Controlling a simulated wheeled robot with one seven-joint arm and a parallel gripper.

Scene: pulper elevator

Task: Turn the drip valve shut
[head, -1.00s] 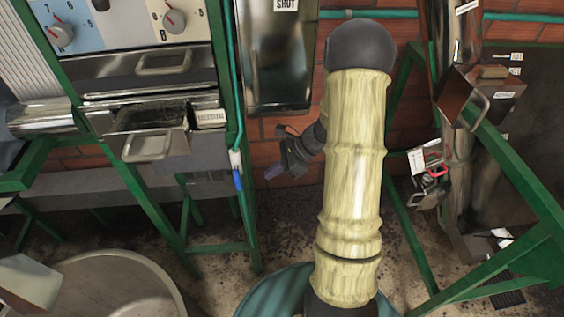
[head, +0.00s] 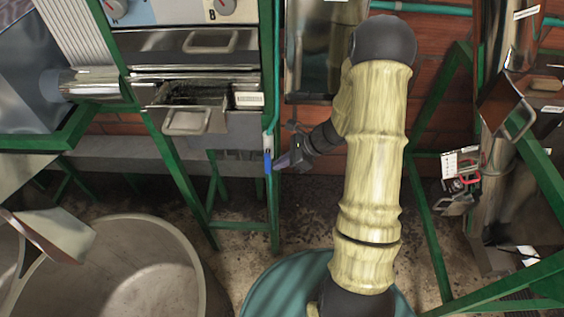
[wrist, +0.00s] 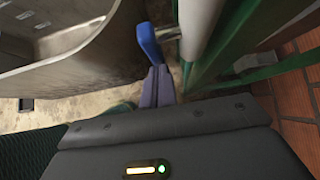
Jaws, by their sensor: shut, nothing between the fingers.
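The drip valve's blue lever (head: 267,161) hangs down beside a thin pale and teal pipe at the green frame's right leg. The blue lever also shows large in the wrist view (wrist: 149,44), joined to the upright pipe (wrist: 197,28) by a short metal stem. My gripper (head: 282,163) is just right of the lever in the head view. In the wrist view its dark fingers (wrist: 157,84) are together and empty, with tips at the lever's lower end. They look very close to it; I cannot tell whether they touch.
A green frame leg (head: 273,215) stands close beside the valve. A metal drawer unit (head: 188,120) is to the left, and a large round tub (head: 150,270) is below left. A steel panel (head: 317,60) hangs above my gripper. Brick wall is behind.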

